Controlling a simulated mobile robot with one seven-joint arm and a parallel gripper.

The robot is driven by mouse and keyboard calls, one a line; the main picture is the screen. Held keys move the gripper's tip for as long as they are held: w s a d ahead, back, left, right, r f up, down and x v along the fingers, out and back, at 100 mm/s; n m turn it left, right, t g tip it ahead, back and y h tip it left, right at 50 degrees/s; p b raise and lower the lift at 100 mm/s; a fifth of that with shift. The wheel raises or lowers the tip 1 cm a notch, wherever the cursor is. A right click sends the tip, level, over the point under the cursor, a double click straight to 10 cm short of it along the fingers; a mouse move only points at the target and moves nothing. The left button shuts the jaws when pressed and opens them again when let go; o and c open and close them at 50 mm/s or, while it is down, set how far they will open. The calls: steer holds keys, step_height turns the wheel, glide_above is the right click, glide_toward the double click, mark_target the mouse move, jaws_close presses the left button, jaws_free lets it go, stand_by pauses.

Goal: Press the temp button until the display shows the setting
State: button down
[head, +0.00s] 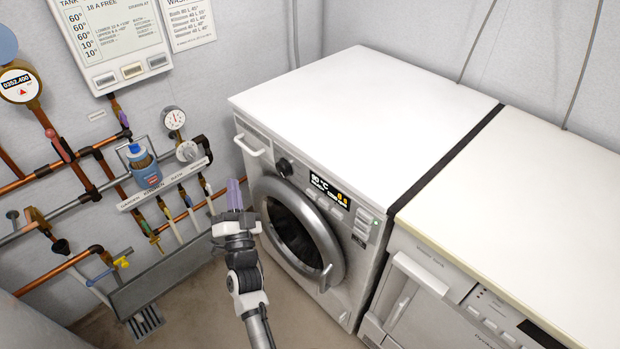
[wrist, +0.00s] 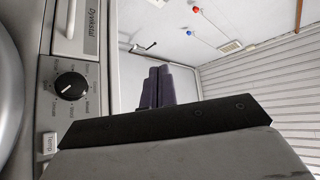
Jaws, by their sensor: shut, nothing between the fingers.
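The washing machine (head: 310,100) has a dark display (head: 328,190) on its front panel. Its large characters look like "90 °C"; the smaller text is hard to read. Small pale buttons sit below the display, their labels unreadable in the head view. In the wrist view a pale button marked "Temp" (wrist: 48,143) shows at the lower left, below the black knob (wrist: 70,86). My gripper (head: 235,194) is shut and empty, with purple fingers, left of the round door and apart from the panel. Its fingers (wrist: 158,87) point away from the Temp button in the wrist view.
The round door (head: 335,245) bulges from the washer's front. A second appliance (head: 520,220) stands to the right. Pipes, valves and a gauge (head: 173,118) crowd the left wall. A wall panel (head: 115,40) and a paper notice (head: 188,22) hang above them.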

mark_target(312, 194)
steer(key=s+d+f+m+g+h+p, duration=0.1)
steer(key=d+f+m+h+p, duration=0.3)
steer(key=d+f, duration=0.5)
steer(key=shift+s+d+f+m+g+h, duration=0.15)
steer(key=shift+s+f+m+g+h, duration=0.25)
steer(key=shift+f+g+h, duration=0.45)
steer(key=shift+w+d, duration=0.1)
steer(key=w+d+b, duration=0.4)
steer(key=w+d, duration=0.1)
steer(key=shift+f, duration=0.1)
steer(key=shift+w+d+r+b, duration=0.2)
steer(key=shift+w+d+b, duration=0.15)
steer(key=shift+w+d, duration=0.2)
steer(key=shift+w, duration=0.1)
stand_by(0.7)
steer(key=shift+w+d+b, duration=0.25)
steer(key=shift+d+b, duration=0.05)
steer(key=shift+b, duration=0.05)
